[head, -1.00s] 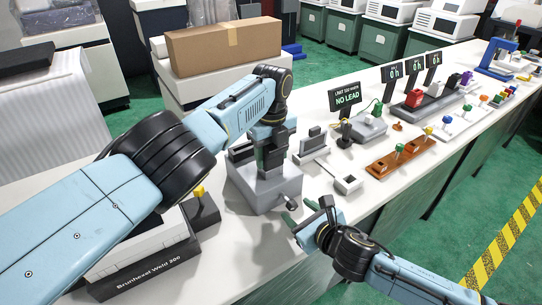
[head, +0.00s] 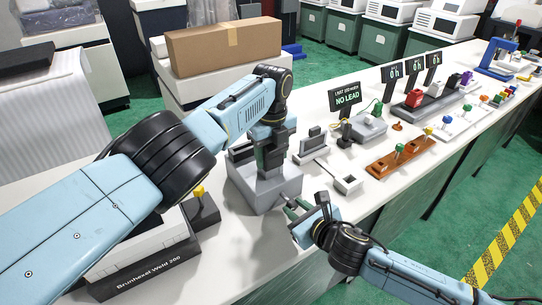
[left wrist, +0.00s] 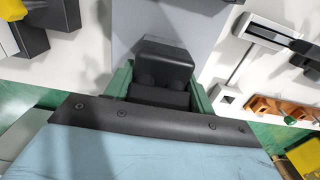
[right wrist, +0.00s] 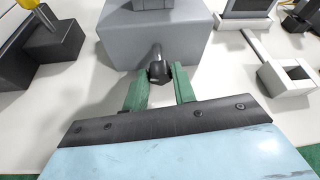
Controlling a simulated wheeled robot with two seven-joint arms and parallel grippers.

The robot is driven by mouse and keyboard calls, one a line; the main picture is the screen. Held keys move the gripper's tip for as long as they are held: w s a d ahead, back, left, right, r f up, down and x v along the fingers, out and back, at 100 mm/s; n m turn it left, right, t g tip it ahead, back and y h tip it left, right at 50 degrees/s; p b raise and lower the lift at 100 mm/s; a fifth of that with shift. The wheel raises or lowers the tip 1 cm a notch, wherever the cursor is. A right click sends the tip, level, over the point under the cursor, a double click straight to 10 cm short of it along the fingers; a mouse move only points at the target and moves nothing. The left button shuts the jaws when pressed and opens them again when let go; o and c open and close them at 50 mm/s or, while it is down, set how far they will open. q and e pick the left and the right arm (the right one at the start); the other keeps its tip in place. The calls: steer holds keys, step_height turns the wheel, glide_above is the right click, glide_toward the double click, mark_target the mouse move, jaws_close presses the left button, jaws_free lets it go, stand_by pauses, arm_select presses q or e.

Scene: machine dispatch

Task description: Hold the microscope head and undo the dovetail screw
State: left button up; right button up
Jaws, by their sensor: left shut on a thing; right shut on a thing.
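The black microscope head (head: 268,157) sits upright on the grey block base (head: 262,190) near the front of the bench. My left gripper (head: 271,140) comes down from above, shut on the head; in the left wrist view the dark head (left wrist: 165,65) lies between the green fingers. The dovetail screw (right wrist: 157,72), a dark knob on a metal shaft, sticks out of the front face of the grey base. My right gripper (right wrist: 160,82) is shut on the knob, its green fingers one on each side. In the head view the right gripper (head: 297,205) largely hides the screw.
A black block with a yellow knob (head: 201,203) stands left of the base. A white part with a square opening (head: 348,182) lies to the right, with a dark-topped stand (head: 312,146) behind it. A "NO LEAD" sign (head: 347,98) stands farther back. Open floor borders the bench front.

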steer(key=n, duration=0.1)
steer(key=n+t+h, duration=0.1)
steer(key=n, duration=0.1)
steer(key=shift+s+a+t+h, duration=0.1)
steer(key=shift+a+t+h, duration=0.05)
steer(key=shift+t+h, duration=0.15)
steer(key=shift+f+n, duration=0.1)
steer(key=shift+n, duration=0.2)
steer(key=n+t+h, duration=0.1)
steer(key=n, duration=0.1)
steer(key=shift+n+t, duration=0.4)
steer(key=o, duration=1)
steer(key=shift+c, duration=0.2)
steer(key=shift+s, duration=0.1)
steer(key=shift+s+d, duration=0.6)
steer(key=shift+s, duration=0.2)
steer(key=shift+s+d, duration=0.55)
steer(key=shift+s, duration=0.25)
steer(key=shift+f, duration=0.1)
